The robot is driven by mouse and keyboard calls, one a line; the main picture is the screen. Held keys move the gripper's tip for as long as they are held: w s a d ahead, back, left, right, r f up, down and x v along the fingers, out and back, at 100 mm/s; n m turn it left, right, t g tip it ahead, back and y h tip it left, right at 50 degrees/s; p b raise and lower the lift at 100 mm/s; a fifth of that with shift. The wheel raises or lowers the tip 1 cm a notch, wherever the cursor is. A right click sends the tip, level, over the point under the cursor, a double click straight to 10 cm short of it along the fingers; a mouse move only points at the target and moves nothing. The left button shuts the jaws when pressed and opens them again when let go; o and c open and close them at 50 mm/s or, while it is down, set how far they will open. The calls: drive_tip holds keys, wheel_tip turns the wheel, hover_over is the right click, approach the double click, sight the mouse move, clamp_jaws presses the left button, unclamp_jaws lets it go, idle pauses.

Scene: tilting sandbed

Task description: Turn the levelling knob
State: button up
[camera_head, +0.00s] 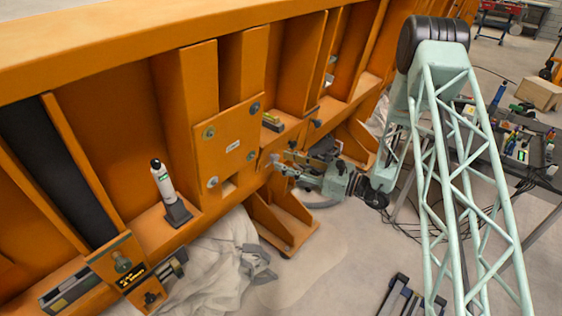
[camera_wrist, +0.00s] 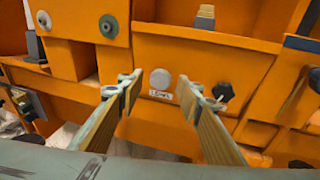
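My gripper (camera_wrist: 160,82) is open and empty. Its two fingers point at an orange panel with a pale round disc (camera_wrist: 160,79) between the fingertips. A small white label, too small to read surely, sits under the disc. A black lobed knob (camera_wrist: 222,91) is on the same orange face, just right of the right finger. I cannot tell for sure which of these is the levelling knob. In the head view my gripper (camera_head: 279,163) is close to the lower orange beam, and its links hide most of that spot. No contact with the disc or knob is clear.
A white-and-black cylinder stands in a dark holder (camera_head: 178,212) on the ledge. A bolted orange plate (camera_head: 230,142) is left of my gripper. Pale cloth (camera_head: 222,262) lies below. A cluttered table (camera_head: 520,150) stands right. The floor between is mostly open.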

sight(274, 158)
drive_tip(key=shift+x, duration=1.1)
drive_tip(key=shift+c, duration=0.9)
drive_tip(key=c, duration=0.6)
